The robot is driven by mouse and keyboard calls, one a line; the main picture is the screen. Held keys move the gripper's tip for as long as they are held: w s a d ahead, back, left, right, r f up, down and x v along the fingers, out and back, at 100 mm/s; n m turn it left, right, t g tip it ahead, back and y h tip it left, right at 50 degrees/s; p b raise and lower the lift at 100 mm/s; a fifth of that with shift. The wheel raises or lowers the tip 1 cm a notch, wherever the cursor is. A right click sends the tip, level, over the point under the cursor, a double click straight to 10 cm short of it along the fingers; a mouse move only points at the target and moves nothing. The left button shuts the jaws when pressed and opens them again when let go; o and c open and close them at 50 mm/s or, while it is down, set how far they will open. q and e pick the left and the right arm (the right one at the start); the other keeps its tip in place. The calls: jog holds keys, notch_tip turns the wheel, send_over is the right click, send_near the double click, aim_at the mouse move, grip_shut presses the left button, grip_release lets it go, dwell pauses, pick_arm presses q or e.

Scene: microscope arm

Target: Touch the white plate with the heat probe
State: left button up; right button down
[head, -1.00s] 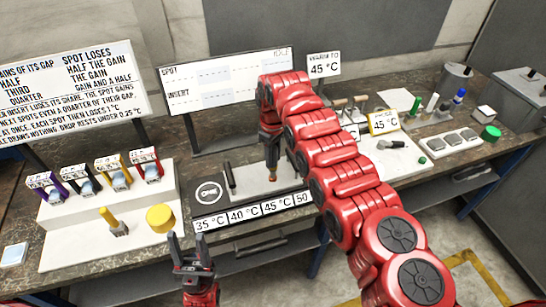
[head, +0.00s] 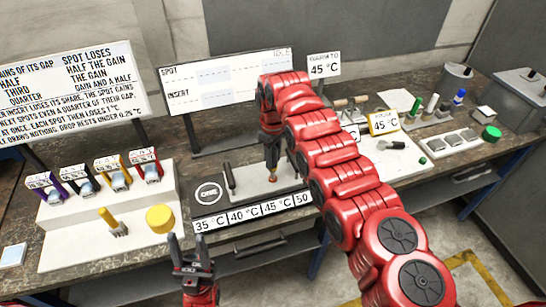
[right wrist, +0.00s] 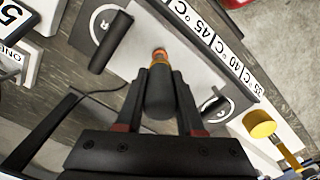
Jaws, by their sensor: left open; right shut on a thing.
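My right gripper (head: 272,148) is shut on the heat probe, a dark cylinder with an orange-copper tip. The probe (right wrist: 160,95) points away from the jaws in the right wrist view, and its tip also shows in the head view (head: 273,178). My left gripper (head: 188,242) is open and empty, in front of the bench's near edge.
A temperature label strip (head: 252,212) runs along the station's front. A black upright handle (head: 230,178) stands left of the probe. My right arm hides part of the bench.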

jog(key=shift+w+r, duration=0.1)
jog(key=shift+r, duration=3.4)
jog(key=shift+f, duration=0.15)
